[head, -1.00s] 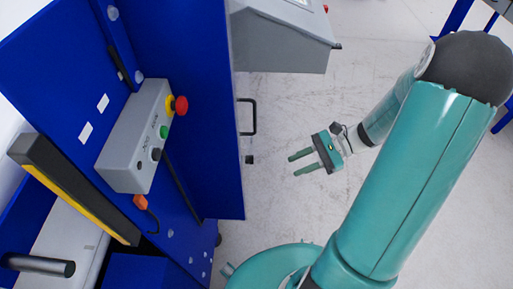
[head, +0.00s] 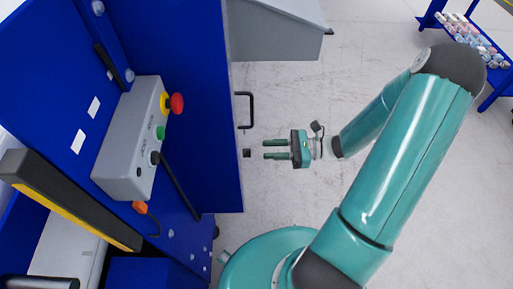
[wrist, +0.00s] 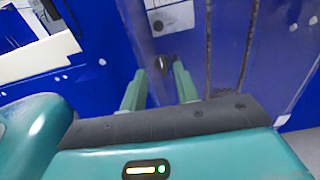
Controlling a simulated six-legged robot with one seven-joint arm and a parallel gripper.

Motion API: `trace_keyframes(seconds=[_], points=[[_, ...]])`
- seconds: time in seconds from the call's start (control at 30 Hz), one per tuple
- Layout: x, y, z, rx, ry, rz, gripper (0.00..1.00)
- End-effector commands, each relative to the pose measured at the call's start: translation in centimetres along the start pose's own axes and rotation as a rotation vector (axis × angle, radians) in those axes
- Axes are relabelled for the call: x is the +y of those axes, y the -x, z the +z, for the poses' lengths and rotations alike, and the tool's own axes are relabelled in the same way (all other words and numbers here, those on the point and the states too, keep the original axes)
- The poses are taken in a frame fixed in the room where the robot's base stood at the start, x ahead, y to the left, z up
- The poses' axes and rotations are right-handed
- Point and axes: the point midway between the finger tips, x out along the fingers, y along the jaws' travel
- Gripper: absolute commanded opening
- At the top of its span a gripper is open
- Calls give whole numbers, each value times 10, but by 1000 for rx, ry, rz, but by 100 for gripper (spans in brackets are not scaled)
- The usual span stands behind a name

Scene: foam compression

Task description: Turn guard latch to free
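The guard latch looks to be the small black knob (head: 247,153) on the edge face of the blue machine's guard, below a black handle. A short gap separates the fingertips from the knob in the head view. The wrist view also shows both fingers (wrist: 159,72) apart. The knob's exact turned angle is too small to tell.
The black handle (head: 246,110) stands out just above the knob. A grey control box (head: 135,140) with a red button (head: 177,103) is on the blue machine (head: 205,60). A grey console (head: 275,35) juts out above. The floor to the right is open; a blue shelf (head: 490,88) stands far right.

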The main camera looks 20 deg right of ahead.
Motion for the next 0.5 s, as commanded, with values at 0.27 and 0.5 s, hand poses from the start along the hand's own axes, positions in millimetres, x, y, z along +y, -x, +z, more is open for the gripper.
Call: trace_keyframes(seconds=[0.27,0.5], points=[[-2,-42,0,-1,0,1,31],[-2,-49,0,0,0,-1,31]])
